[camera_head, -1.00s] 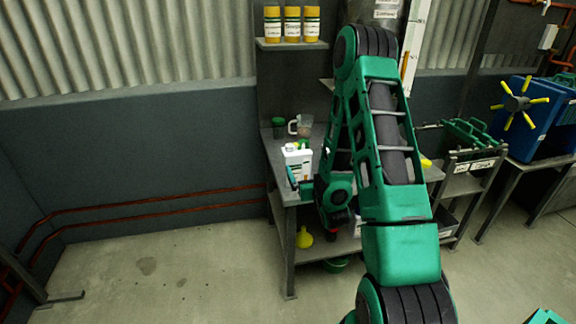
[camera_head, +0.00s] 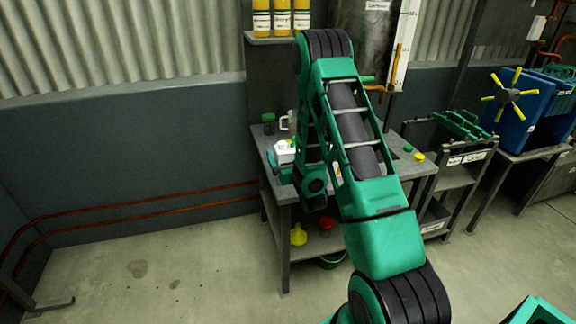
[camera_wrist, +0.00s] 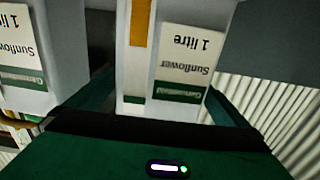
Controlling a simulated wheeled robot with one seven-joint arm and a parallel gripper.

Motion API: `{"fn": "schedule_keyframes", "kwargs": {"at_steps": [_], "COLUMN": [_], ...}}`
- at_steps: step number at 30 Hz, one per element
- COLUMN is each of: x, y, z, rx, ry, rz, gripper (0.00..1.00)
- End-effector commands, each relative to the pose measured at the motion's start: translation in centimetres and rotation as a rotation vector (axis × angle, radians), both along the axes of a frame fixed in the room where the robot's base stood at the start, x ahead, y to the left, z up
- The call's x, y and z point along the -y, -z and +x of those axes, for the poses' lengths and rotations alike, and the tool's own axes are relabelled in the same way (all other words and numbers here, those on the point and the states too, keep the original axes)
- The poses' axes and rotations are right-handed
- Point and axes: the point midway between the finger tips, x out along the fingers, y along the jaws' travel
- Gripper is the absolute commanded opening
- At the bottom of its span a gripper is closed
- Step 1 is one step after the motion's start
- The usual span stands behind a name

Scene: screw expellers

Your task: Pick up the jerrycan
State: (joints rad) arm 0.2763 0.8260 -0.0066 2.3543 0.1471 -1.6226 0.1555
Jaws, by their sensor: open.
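A white jerrycan (camera_wrist: 184,60) with a "Sunflower 1 litre" label fills the middle of the wrist view, upside down there. It stands between the two green fingers of my gripper (camera_wrist: 160,95), which is open around it. I cannot tell whether either finger touches it. A second white container with the same kind of label (camera_wrist: 22,50) is at the left of the wrist view, beyond the left finger. In the head view a white jerrycan (camera_head: 284,151) shows at the left end of the grey bench, partly hidden by my gripper and arm.
The grey bench (camera_head: 283,193) also bears a dark green jar (camera_head: 268,124) and a clear jug (camera_head: 289,121) behind the jerrycan. A yellow funnel (camera_head: 298,235) is on its lower shelf. A shelf above holds yellow containers (camera_head: 281,20). The floor at left is clear.

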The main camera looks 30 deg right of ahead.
Motion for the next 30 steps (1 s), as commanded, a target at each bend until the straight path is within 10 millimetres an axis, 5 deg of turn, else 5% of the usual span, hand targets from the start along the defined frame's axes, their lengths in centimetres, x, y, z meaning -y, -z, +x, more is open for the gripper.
{"fn": "schedule_keyframes", "kwargs": {"at_steps": [6, 15, 24, 30], "x": [0.6, 0.7, 0.7, 0.7], "y": [0.0, 0.0, -0.1, -0.2], "z": [2.7, 3.1, 3.1, 3.1], "rx": [0.001, 0.0, 0.002, 0.002], "ry": [0.0, 0.001, 0.0, 0.0], "rz": [-0.001, 0.0, -0.001, -0.001], "gripper": [1.0, 1.0, 0.39, 0.39]}}
